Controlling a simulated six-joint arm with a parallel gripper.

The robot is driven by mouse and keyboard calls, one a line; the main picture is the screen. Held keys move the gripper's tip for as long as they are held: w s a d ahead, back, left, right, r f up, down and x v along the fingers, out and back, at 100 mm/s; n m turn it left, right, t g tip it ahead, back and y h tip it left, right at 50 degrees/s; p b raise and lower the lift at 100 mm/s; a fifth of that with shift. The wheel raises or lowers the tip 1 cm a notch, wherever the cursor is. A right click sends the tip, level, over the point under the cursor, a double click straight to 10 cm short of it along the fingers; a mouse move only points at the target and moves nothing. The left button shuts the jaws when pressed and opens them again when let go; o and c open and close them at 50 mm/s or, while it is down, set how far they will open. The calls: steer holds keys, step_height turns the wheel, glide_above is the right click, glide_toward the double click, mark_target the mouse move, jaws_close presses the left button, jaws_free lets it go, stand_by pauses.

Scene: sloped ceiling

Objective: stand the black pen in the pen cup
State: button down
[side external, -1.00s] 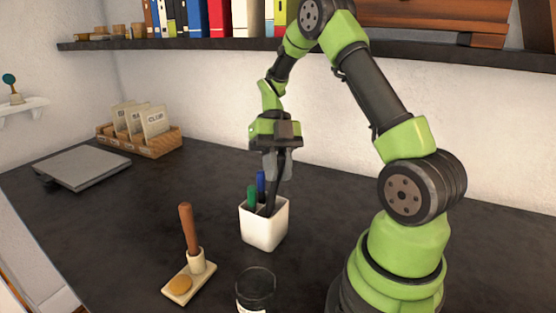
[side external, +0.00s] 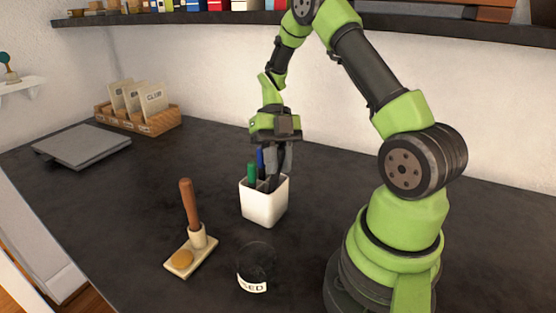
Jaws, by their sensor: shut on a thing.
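The white pen cup (side external: 263,205) stands upright on the dark desk, left of my arm's base. A green pen (side external: 251,173) and a blue pen (side external: 260,160) stand in it toward its left and back. My gripper (side external: 277,168) points down at the cup's mouth, with its fingertips close to the rim. It is shut on the black pen (side external: 270,184), whose lower part is down inside the cup. Most of the pen is hidden by the fingers and the cup wall, so I cannot tell whether its tip touches the bottom.
A wooden-handled stamp on a stand (side external: 190,225) and a dark, labelled round container (side external: 256,268) stand in front of the cup. A grey flat slab (side external: 82,145) and a wooden card holder (side external: 140,118) sit at the back left. The desk left of the cup is clear.

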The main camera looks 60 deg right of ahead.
steer(key=c, duration=1)
jaws_free()
steer(key=shift+o, duration=0.2)
steer(key=v, duration=1)
